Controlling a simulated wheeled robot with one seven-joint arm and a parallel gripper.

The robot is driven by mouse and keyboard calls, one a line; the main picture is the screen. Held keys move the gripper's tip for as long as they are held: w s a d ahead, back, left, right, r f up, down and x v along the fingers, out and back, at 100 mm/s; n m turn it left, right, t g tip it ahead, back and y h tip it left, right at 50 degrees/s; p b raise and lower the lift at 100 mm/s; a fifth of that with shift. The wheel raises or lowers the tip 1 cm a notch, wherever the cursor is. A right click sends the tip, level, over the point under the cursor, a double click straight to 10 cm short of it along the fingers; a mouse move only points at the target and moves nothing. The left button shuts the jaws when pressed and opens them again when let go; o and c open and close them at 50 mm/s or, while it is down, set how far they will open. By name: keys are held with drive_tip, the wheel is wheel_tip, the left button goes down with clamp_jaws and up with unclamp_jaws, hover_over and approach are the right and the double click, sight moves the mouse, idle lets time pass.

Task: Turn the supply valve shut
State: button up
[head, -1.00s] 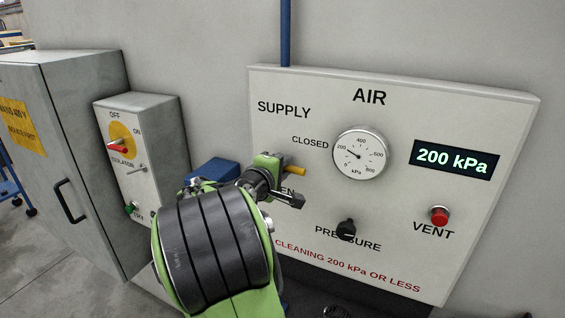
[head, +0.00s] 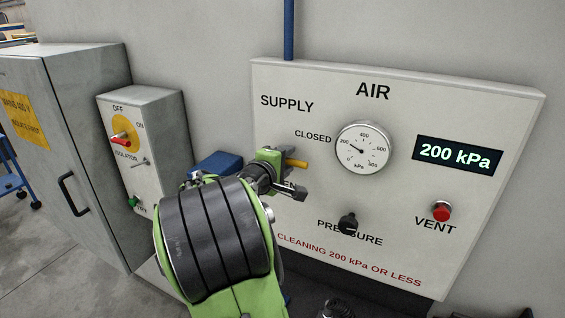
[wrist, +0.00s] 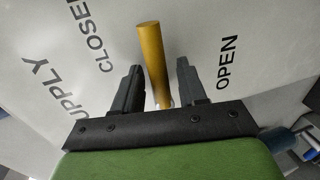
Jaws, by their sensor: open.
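The supply valve's yellow handle (wrist: 152,60) shows in the wrist view between the two dark fingers of my gripper (wrist: 160,82). The fingers are open, with a gap on each side of the handle. CLOSED is printed to the left of the handle and OPEN to the right in that view. In the head view the yellow handle (head: 296,163) sticks out beyond my gripper (head: 285,178), below the SUPPLY and CLOSED labels on the AIR panel (head: 400,90). My arm hides the valve's base and the OPEN label there.
The panel also has a round gauge (head: 364,148), a display (head: 457,156) reading 200 kPa, a black pressure knob (head: 348,224) and a red vent button (head: 441,211). An isolator box (head: 145,150) and a grey cabinet (head: 75,130) stand to the left.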

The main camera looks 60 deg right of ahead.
drive_tip(key=b+v, duration=0.1)
drive_tip(key=v, duration=1.4)
drive_tip(key=shift+a+r, duration=0.15)
drive_tip(key=shift+a, duration=0.2)
